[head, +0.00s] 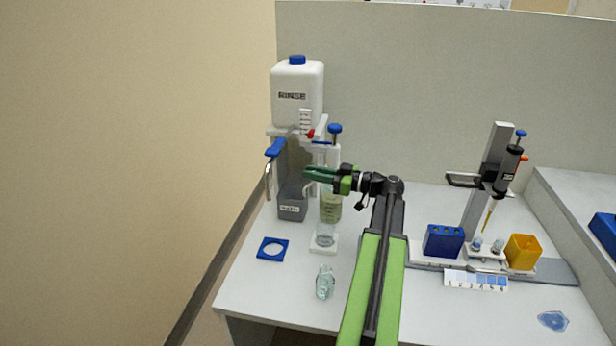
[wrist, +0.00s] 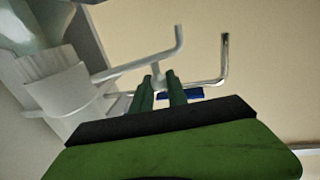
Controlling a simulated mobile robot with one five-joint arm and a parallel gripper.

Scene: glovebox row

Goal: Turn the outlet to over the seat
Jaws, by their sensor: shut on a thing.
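The outlet (head: 268,182) is a thin bent pipe with a downturned end, below a blue handle (head: 275,147) at the left of the rinse stand. In the wrist view, the bent outlet pipe (wrist: 224,60) runs past the fingertips, with a blue part (wrist: 180,95) behind them. My gripper (head: 307,174) points left in front of the stand. In the wrist view, its green fingers (wrist: 161,88) are shut, apparently on a thin part of the outlet; the exact contact is small and unclear. The seat (head: 264,250), a blue square with a round pale centre, lies on the bench, lower left.
A glass column (head: 330,205) stands close to my gripper. A small glass vessel (head: 325,282) is at the front. A pipette stand (head: 486,180) and blue rack (head: 443,240) are right.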

